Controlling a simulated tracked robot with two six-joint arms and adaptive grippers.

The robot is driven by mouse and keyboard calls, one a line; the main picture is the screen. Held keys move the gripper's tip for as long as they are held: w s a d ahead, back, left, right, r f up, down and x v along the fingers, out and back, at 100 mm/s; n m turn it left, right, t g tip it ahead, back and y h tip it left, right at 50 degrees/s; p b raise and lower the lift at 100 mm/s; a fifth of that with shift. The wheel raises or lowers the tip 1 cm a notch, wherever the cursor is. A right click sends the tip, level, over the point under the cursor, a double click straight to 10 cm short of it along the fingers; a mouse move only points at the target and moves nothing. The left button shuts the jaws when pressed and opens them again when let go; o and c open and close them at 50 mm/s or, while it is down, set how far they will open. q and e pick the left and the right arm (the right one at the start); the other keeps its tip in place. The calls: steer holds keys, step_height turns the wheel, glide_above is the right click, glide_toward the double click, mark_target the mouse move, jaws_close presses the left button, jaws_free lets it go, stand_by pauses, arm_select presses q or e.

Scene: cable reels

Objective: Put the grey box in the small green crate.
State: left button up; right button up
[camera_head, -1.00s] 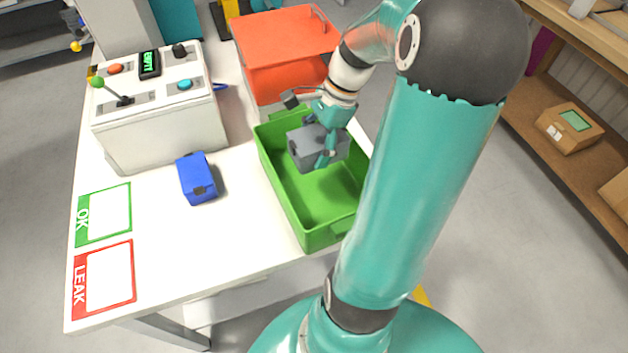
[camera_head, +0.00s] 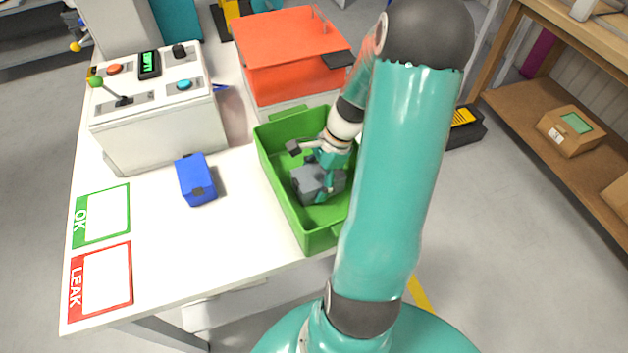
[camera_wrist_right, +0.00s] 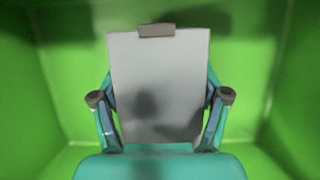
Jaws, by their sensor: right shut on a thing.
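The grey box (camera_head: 312,184) is inside the green crate (camera_head: 277,190), which stands on the white table. My right gripper (camera_head: 326,178) is shut on the grey box, with its fingers on two sides of it. In the right wrist view the grey box (camera_wrist_right: 158,85) sits between the two fingers (camera_wrist_right: 160,110), with green crate walls around it. I cannot tell whether the box touches the crate floor. My right arm hides the crate's right side. My left gripper is not in view.
A blue box (camera_head: 196,180) lies on the table left of the crate. A white control box (camera_head: 160,125) with a lever stands behind it. An orange-red box (camera_head: 290,55) stands behind the crate. OK (camera_head: 102,215) and LEAK (camera_head: 101,281) cards lie at the table's left.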

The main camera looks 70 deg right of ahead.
steer(key=shift+f, duration=0.15)
steer(key=o, duration=1.3)
steer(key=shift+c, duration=0.2)
steer(key=p+v, duration=0.1)
steer(key=v, duration=1.1)
steer(key=shift+a+r, duration=0.1)
steer(key=shift+r, duration=0.15)
steer(key=shift+w, duration=0.1)
